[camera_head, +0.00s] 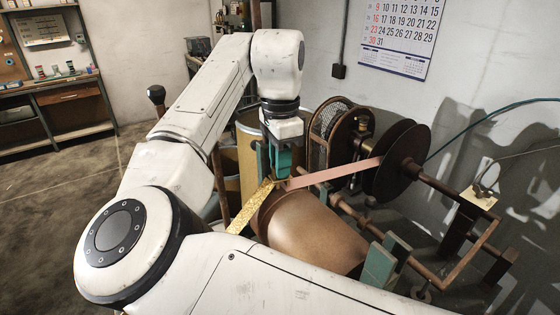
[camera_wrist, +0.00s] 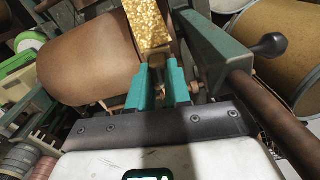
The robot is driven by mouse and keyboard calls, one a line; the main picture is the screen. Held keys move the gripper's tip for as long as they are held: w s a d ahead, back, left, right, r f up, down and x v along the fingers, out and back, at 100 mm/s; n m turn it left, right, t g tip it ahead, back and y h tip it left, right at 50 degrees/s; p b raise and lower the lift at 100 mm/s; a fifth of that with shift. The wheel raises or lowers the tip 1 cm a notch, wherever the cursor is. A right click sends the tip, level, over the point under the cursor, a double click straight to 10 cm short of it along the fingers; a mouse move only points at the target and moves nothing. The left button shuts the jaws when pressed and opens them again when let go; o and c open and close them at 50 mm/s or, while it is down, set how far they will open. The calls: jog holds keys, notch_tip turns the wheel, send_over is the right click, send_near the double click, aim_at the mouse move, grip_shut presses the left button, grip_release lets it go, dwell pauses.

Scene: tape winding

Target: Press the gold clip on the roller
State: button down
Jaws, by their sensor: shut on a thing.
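The gold clip (camera_head: 250,205) is a long, speckled gold bar lying along the left edge of the roller in the head view. The roller (camera_head: 310,235) is a large brown cylinder. In the wrist view the clip (camera_wrist: 147,25) runs away from between my fingertips (camera_wrist: 162,66), beside the curved roller (camera_wrist: 90,62). I cannot tell whether the clip touches the roller along its whole length.
A pinkish-brown tape (camera_head: 335,172) stretches from the dark reel (camera_head: 398,160) to the roller near my gripper. A green frame bracket (camera_wrist: 215,50) stands close to the right of my fingers in the wrist view. A yellowish drum (camera_head: 247,150) stands behind.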

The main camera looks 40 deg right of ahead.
jog(key=shift+f, duration=0.6)
dwell(0.7)
dwell(0.3)
notch_tip(320, 180, up, 9)
jog(key=p, duration=0.7)
jog(key=shift+f+p, duration=0.15)
jog(key=shift+p, duration=0.2)
jog(key=shift+r+p, duration=0.75)
jog(key=shift+r, duration=1.9)
